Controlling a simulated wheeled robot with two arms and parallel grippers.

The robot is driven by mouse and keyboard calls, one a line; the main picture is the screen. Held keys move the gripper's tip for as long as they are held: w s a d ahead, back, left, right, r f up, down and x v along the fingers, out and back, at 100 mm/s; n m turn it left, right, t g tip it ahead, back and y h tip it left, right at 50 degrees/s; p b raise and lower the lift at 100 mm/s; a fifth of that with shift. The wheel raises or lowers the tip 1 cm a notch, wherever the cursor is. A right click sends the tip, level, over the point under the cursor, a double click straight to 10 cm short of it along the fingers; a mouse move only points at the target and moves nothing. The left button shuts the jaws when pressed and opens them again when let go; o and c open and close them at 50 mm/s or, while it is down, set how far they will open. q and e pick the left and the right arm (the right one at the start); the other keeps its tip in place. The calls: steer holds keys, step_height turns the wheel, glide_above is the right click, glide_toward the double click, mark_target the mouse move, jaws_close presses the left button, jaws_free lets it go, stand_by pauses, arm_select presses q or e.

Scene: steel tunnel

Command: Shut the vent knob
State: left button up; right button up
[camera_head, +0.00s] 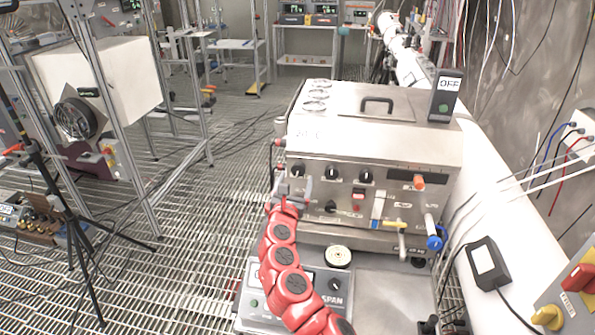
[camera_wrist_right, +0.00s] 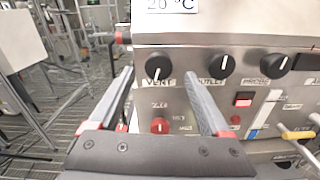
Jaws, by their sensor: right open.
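The vent knob (camera_wrist_right: 158,68) is a round black knob with a white pointer line, above the label VENT. Its line points down, tilted slightly left. In the head view it is the leftmost black knob (camera_head: 298,171) on the steel machine's front panel (camera_head: 345,207). My right gripper (camera_head: 295,185) is open just in front of the panel at its left end. In the right wrist view its fingers (camera_wrist_right: 160,78) stand either side of the knob, with visible gaps; I cannot tell the depth left between them. My left gripper is not in view.
The outlet knob (camera_wrist_right: 221,66) sits right of the right finger, with another black knob (camera_wrist_right: 276,65) beyond. A small red knob (camera_wrist_right: 160,126) is below the vent knob. A yellow-handled lever (camera_head: 397,226) and a blue valve (camera_head: 436,240) stick out at the panel's right.

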mark_target(298, 171)
steer(key=x, duration=0.3)
steer(key=shift+f, duration=0.1)
steer(key=shift+w, duration=0.6)
jaws_close()
